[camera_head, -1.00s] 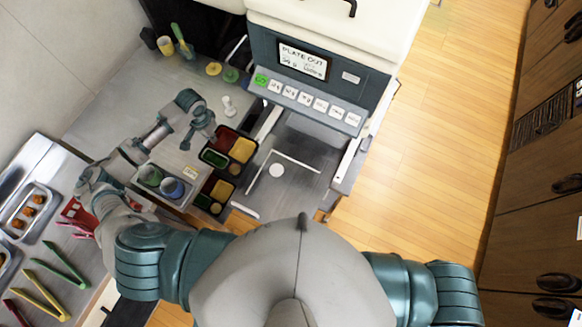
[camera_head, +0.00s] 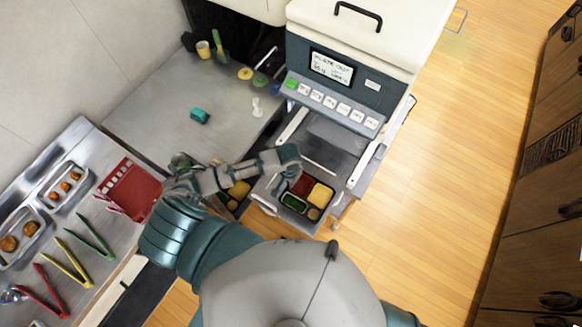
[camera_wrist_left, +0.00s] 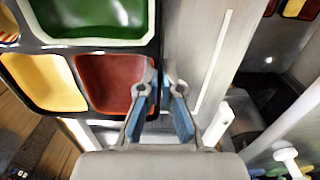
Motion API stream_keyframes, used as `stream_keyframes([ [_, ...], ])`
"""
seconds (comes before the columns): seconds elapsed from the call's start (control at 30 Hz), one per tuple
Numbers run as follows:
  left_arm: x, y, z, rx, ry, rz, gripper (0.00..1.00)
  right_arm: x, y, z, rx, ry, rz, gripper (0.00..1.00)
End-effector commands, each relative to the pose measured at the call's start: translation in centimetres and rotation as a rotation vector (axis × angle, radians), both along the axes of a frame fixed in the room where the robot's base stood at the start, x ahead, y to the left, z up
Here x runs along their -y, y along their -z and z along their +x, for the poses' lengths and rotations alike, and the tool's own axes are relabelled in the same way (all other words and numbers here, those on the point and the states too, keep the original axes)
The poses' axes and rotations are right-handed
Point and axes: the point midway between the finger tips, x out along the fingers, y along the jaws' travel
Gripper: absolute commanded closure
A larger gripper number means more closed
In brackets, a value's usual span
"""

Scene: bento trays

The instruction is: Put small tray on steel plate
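The small tray (camera_head: 294,203) is black with red, yellow and green compartments. In the head view it is over the front part of the steel plate (camera_head: 335,157); I cannot tell whether it touches the plate. My left gripper (camera_head: 291,160) is at the tray's far left edge. In the left wrist view, the fingers (camera_wrist_left: 158,82) are closed around the tray's rim beside the red compartment (camera_wrist_left: 108,78). The green (camera_wrist_left: 95,12) and yellow (camera_wrist_left: 42,82) compartments also show there. My right gripper is not in view.
A second tray with a yellow compartment (camera_head: 240,189) is partly hidden behind my left arm. A machine with buttons (camera_head: 335,107) stands behind the plate. A teal object (camera_head: 200,116) lies on the counter. Tongs (camera_head: 68,263) and food pans (camera_head: 18,240) are at left.

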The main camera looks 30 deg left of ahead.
Motion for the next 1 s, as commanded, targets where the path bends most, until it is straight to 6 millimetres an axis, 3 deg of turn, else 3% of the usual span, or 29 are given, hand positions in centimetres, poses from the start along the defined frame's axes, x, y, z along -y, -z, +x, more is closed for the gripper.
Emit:
stream_keyframes([
  [0.2, -4.0, 0.5, 4.9, 0.001, -0.003, 0.003, 1.00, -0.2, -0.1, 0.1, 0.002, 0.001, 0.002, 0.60],
  [0.4, -5.7, 0.8, 7.2, 0.001, 0.001, 0.002, 1.00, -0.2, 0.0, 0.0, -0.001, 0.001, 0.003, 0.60],
  [0.53, -6.0, 1.3, 7.4, -0.002, 0.001, 0.001, 1.00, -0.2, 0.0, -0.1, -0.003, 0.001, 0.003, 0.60],
  [0.77, -6.1, 4.3, 7.4, -0.001, 0.002, 0.000, 1.00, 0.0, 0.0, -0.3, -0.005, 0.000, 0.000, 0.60],
  [1.0, -6.1, 4.4, 7.4, 0.000, 0.002, 0.001, 1.00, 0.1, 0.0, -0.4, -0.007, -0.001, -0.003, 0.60],
])
